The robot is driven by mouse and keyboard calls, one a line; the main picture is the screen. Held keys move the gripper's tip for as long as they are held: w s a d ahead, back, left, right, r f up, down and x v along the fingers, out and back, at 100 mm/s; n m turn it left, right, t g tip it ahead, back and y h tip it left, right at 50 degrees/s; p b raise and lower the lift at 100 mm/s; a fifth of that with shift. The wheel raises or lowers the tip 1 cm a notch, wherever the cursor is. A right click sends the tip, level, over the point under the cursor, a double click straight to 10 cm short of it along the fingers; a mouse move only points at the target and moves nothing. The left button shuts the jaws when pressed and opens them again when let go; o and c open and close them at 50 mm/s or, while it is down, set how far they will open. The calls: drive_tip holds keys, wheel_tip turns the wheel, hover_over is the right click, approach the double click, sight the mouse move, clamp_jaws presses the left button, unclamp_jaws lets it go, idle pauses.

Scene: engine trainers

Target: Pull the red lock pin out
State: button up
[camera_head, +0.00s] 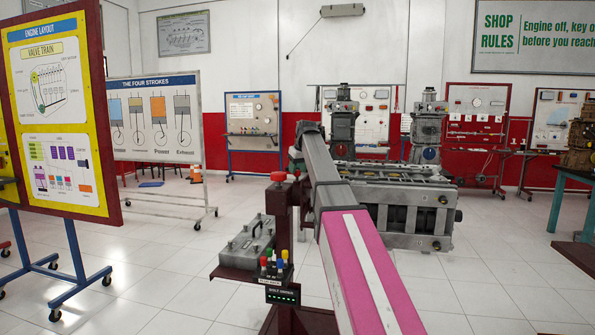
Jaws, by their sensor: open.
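A red knob (278,177) sits on top of a dark red post (281,225) just left of my arm. It may be the head of the red lock pin; no shaft is clear below it. A small red-topped peg (264,262) also stands among coloured pegs in a rack on the stand, lower down. I cannot tell for certain which is the lock pin. My pink and grey arm reaches forward from the bottom, past the right side of the post. My gripper is not visible; the arm's far end hides what lies behind it.
A grey metal case (246,240) lies on the stand's shelf. A large engine block (410,203) stands behind and right of my arm. A wheeled yellow chart board (62,105) is at left, the four-strokes board (155,125) behind it. The tiled floor is clear at left-centre and lower right.

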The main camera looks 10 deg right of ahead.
sight(298, 170)
drive_tip(key=shift+w+a+f, duration=0.1)
drive_tip(key=shift+f, duration=0.25)
clamp_jaws()
drive_tip(key=shift+r, duration=2.25)
unclamp_jaws()
drive_tip(key=shift+r, duration=0.1)
